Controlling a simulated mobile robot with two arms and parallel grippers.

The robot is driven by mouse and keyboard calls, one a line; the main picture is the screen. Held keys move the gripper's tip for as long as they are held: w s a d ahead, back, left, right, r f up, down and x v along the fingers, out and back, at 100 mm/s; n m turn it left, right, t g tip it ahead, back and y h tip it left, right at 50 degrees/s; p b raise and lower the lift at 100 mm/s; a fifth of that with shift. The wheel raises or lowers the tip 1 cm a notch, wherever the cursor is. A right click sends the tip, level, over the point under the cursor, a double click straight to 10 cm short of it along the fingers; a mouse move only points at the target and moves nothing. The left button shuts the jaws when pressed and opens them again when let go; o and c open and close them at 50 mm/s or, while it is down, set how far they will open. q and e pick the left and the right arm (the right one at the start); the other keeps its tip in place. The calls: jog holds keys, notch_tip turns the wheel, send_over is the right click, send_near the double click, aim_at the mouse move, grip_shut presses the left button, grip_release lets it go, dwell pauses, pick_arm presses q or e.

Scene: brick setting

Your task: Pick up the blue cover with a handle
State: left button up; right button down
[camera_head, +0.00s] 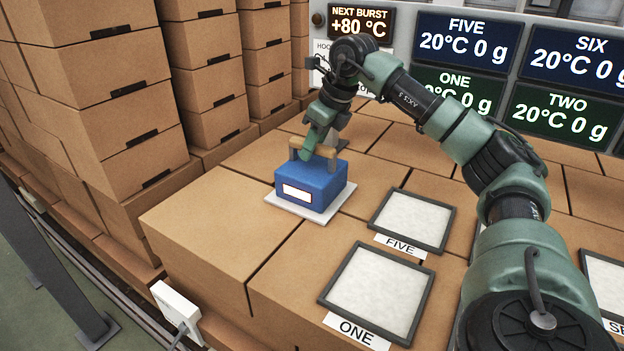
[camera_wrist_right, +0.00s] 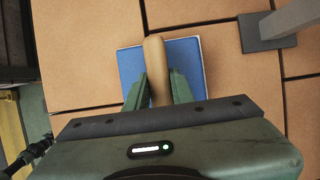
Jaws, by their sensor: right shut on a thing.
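The blue cover (camera_head: 312,182) is a box shape with a white label on its front and a tan wooden handle (camera_head: 327,151) on top. It stands on a thin white plate (camera_head: 292,207) on the brown boxes. My right gripper (camera_head: 313,148) comes down over it from above and is shut on the handle. In the right wrist view the green fingers (camera_wrist_right: 158,92) are on both sides of the handle (camera_wrist_right: 155,62), with the blue cover (camera_wrist_right: 183,62) below. My left gripper is not in view.
Grey-framed white pads marked FIVE (camera_head: 413,221) and ONE (camera_head: 372,293) lie to the right of the cover. Stacked cartons (camera_head: 95,80) rise at the left. Display screens (camera_head: 466,42) stand at the back. A white device (camera_head: 175,308) is at the front edge.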

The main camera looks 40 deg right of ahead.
jog(key=shift+r, duration=0.3)
jog(key=shift+w+d+f, duration=0.1)
jog(key=shift+w, duration=0.05)
